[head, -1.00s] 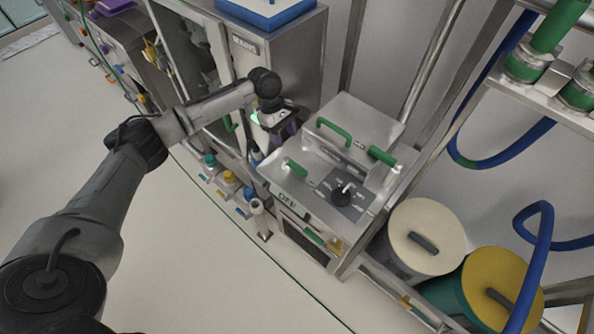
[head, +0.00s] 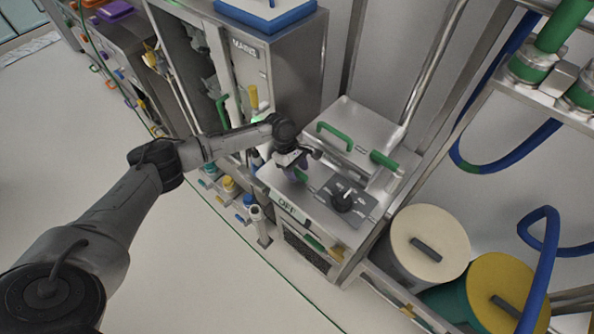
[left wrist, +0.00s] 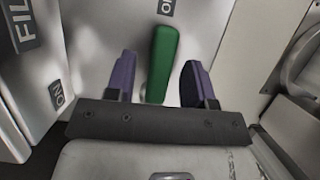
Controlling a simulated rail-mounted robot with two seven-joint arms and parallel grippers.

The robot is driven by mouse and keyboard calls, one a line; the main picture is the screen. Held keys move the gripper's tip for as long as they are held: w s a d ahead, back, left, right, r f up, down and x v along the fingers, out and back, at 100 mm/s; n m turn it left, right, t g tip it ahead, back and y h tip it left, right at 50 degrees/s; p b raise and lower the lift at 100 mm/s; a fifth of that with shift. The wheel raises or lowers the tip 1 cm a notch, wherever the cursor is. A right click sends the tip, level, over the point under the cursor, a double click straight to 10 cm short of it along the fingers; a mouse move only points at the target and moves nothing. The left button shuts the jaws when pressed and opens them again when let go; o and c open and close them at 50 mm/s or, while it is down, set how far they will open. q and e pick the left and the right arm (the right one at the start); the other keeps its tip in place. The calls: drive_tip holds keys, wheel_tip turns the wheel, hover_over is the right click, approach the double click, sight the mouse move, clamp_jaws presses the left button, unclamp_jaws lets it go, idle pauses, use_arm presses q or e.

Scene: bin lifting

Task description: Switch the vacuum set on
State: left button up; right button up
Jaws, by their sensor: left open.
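The vacuum set is a steel box (head: 322,208) with green handles and an "OFF" plate (head: 289,207) on its front edge. A black rotary knob (head: 342,200) with a pale pointer is on its top. A short green lever (head: 301,176) is near the box's left corner, partly hidden by my left gripper (head: 294,165). In the left wrist view, the green lever (left wrist: 162,62) lies between the purple fingers of my open left gripper (left wrist: 158,78), with a gap on each side. My right gripper is out of view.
A tall steel cabinet (head: 290,75) stands behind my left arm. A cream-lidded drum (head: 432,232) and a yellow-lidded drum (head: 502,285) stand right. The floor (head: 200,270) in front is clear.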

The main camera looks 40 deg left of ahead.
use_arm(q)
drive_tip(key=shift+f, duration=0.25)
drive_tip(key=shift+c, duration=0.2)
clamp_jaws()
idle(0.3)
